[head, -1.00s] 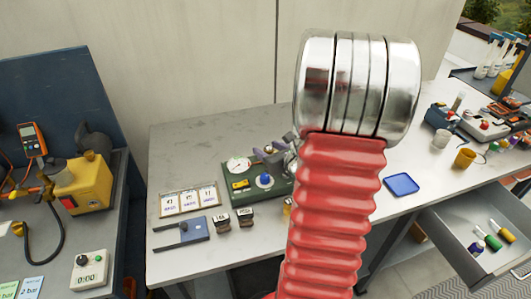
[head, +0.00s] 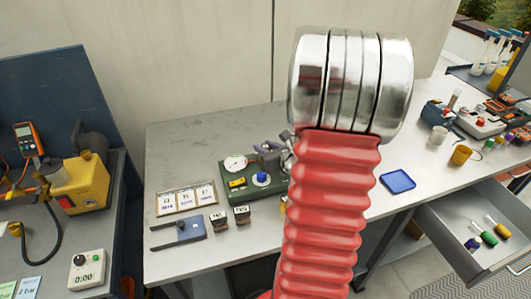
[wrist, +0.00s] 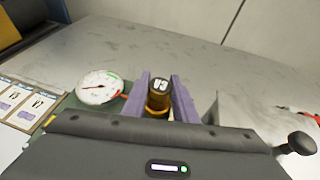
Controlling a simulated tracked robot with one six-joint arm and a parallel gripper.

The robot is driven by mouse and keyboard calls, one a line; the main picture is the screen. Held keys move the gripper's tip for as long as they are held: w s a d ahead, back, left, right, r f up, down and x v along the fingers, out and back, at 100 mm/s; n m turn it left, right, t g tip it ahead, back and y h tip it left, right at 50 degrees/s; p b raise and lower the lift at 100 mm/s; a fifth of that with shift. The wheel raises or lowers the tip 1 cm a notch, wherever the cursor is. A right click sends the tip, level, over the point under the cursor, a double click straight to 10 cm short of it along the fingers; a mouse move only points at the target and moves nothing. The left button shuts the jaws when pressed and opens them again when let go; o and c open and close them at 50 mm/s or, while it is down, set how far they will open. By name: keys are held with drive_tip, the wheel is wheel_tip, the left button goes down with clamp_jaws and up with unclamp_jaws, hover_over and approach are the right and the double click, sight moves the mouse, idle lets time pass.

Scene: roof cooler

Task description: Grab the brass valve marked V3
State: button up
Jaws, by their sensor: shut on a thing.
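The brass valve (wrist: 158,101) has a dark cap with white characters that read as V3 upside down. It stands between the two purple fingers of my gripper (wrist: 161,84) in the wrist view, and the gripper is shut on it. My gripper also shows in the head view (head: 268,152), just behind the green panel, partly hidden by my red arm. The valve's lower part is hidden in the wrist view, and I cannot make the valve out in the head view.
The green panel (head: 231,181) carries a white gauge (head: 235,163) and a blue knob (head: 262,178). A card rack (head: 184,200) and two small dark blocks stand nearby. A blue tray (head: 398,182) lies at right, above an open drawer (head: 455,226). The back-left table top is clear.

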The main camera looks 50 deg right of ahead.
sight(265, 146)
clamp_jaws()
drive_tip(key=shift+r, duration=0.2)
wheel_tip(265, 146, up, 9)
drive_tip(key=shift+f, duration=0.1)
drive_tip(key=shift+r, duration=0.45)
idle(0.6)
